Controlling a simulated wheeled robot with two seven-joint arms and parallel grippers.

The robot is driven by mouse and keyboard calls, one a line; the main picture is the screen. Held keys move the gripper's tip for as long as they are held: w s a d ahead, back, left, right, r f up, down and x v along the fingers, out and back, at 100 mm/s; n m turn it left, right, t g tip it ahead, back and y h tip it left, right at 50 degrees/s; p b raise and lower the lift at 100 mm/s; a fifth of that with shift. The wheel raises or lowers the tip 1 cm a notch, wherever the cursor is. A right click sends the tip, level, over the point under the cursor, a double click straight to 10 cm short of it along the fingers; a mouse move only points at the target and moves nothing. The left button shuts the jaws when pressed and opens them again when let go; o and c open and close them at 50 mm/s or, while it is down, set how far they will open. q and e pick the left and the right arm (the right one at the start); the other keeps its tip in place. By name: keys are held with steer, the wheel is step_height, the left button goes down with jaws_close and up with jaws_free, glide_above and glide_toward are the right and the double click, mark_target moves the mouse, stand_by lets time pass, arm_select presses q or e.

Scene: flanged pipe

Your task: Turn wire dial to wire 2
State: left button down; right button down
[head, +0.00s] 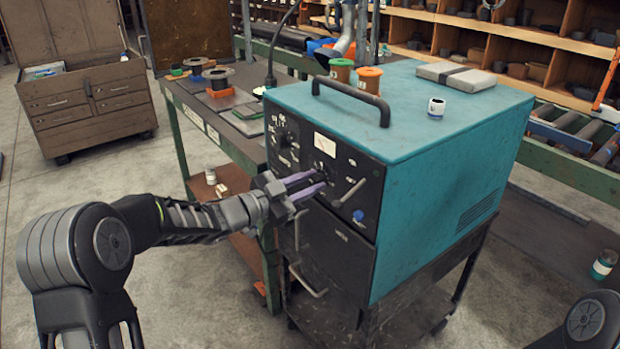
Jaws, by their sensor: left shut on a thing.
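A teal welding machine (450,130) with a black front panel (345,240) stands on a dark cart. My left gripper (322,180) reaches the panel from the left, its purple fingers shut on a small dark knob in the panel's middle, which appears to be the wire dial. The fingers mostly hide the knob, and its pointer and numbers are too small to read. Another round dial (281,138) sits at the panel's upper left, apart from the gripper. My right gripper is not in view.
A grey lever (350,193) and a blue button (358,216) are right of my fingers. A green workbench (215,130) stands close at left.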

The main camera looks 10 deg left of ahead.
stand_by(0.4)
arm_select(q)
steer(key=c, duration=1.2)
jaws_free()
steer(key=v, duration=0.7)
steer(key=shift+s+a+b, duration=0.25)
steer(key=shift+s+b, duration=0.05)
steer(key=shift+b, duration=0.1)
